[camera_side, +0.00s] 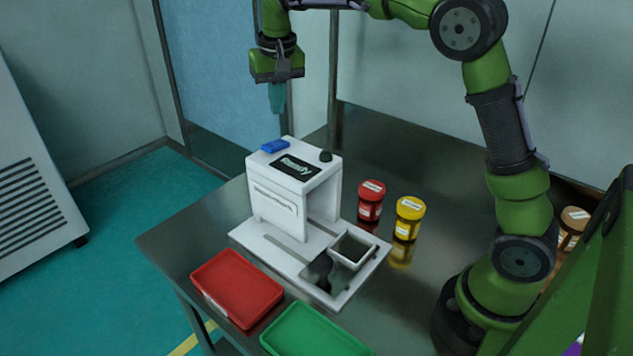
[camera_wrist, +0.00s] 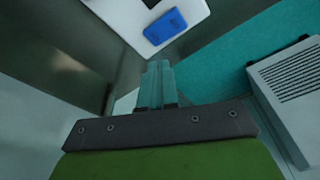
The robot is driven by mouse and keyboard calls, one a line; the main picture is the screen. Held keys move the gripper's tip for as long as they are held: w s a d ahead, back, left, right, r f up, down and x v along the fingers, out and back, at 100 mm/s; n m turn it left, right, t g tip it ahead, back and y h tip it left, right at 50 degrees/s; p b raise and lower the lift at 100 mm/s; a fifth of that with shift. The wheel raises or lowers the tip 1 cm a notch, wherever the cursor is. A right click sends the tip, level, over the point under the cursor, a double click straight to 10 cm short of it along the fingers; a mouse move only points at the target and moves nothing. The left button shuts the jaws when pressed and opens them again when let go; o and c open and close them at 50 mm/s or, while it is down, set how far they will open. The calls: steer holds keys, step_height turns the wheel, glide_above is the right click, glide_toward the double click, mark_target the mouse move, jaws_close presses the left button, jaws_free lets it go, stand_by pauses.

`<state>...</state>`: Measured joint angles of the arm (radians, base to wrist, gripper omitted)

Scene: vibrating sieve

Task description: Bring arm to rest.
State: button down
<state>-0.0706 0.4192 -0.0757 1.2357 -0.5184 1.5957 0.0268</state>
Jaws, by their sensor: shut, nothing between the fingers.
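My gripper (camera_side: 277,98) hangs in the air above and behind the white sieve machine, fingers pointing down. Its teal fingers are together with nothing between them; they also show in the wrist view (camera_wrist: 157,84). The white sieve machine (camera_side: 272,208) stands on the metal table, with a dark display and a black knob on top. A blue block (camera_side: 275,146) lies on its top near the back left edge, and the wrist view also shows this block (camera_wrist: 165,26). The gripper is apart from both. A square container with a dark inside (camera_side: 352,250) sits on the machine's base plate.
A red tray (camera_side: 204,301) and a green tray (camera_side: 270,340) lie at the table's front. A red jar (camera_side: 371,201) and a yellow jar (camera_side: 409,219) stand right of the machine. Walls stand behind the table; the air around the gripper is clear.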

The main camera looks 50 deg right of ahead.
steer(key=s+a+f+t+y, duration=0.1)
steer(key=s+a+t, duration=0.1)
steer(key=s, duration=1.1)
steer(key=s+a+n+t+y, duration=0.1)
steer(key=s+a+t, duration=0.1)
steer(key=s, duration=1)
steer(key=shift+s+f+n+t+y, duration=0.3)
steer(key=shift+s+f+t+y, duration=0.1)
steer(key=shift+t, duration=0.3)
